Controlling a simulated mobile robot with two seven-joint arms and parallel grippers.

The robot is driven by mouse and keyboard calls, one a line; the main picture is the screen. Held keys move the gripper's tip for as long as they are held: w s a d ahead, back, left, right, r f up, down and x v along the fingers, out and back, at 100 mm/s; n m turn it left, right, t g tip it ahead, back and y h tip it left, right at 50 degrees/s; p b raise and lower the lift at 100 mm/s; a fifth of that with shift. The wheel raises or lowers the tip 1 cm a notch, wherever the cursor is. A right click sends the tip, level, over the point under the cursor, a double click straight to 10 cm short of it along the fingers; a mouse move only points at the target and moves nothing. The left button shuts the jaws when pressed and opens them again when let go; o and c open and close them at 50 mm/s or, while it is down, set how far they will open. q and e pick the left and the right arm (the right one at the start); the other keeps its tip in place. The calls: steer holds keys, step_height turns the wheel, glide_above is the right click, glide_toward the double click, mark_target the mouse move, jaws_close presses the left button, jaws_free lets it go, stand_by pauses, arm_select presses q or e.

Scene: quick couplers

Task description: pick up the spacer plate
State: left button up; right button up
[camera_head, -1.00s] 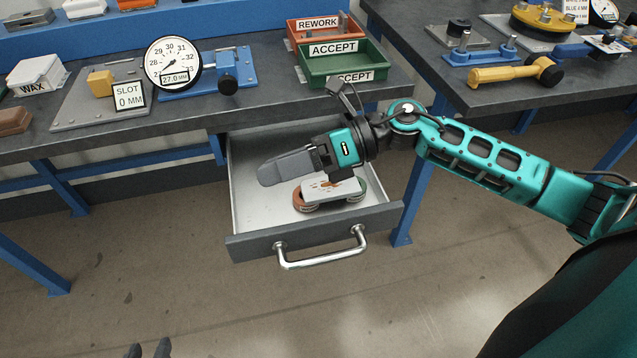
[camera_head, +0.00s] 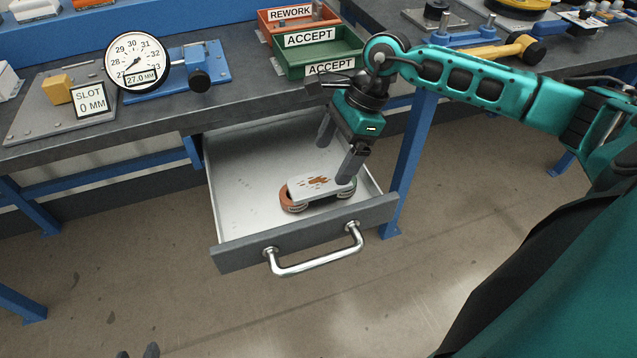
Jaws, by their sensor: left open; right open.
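The spacer plate (camera_head: 308,189), as I take it, is a small light grey plate with rust-brown marks on top. It lies in the open drawer (camera_head: 240,190) across a red-brown round piece (camera_head: 287,201) and a greenish one that is mostly hidden. My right gripper (camera_head: 334,163) is open over the drawer and points down, with one finger behind the plate and the other at its right end. I cannot tell whether that finger touches the plate. My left gripper (camera_head: 138,352) shows only as dark fingertips at the bottom edge, apart and far from the drawer.
The drawer has a dark front with a metal handle (camera_head: 315,262). On the bench above stand a dial gauge (camera_head: 138,62), a slot plate (camera_head: 40,115) and the REWORK (camera_head: 268,24) and ACCEPT (camera_head: 284,60) bins. The drawer's left part is bare.

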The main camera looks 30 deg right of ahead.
mark_target(319, 181)
steer(key=x, duration=0.5)
steer(key=shift+a+f, duration=0.15)
steer(key=shift+a, duration=0.05)
steer(key=c, duration=1.6)
steer(key=shift+w, duration=0.1)
jaws_close()
steer(key=shift+r, duration=0.2)
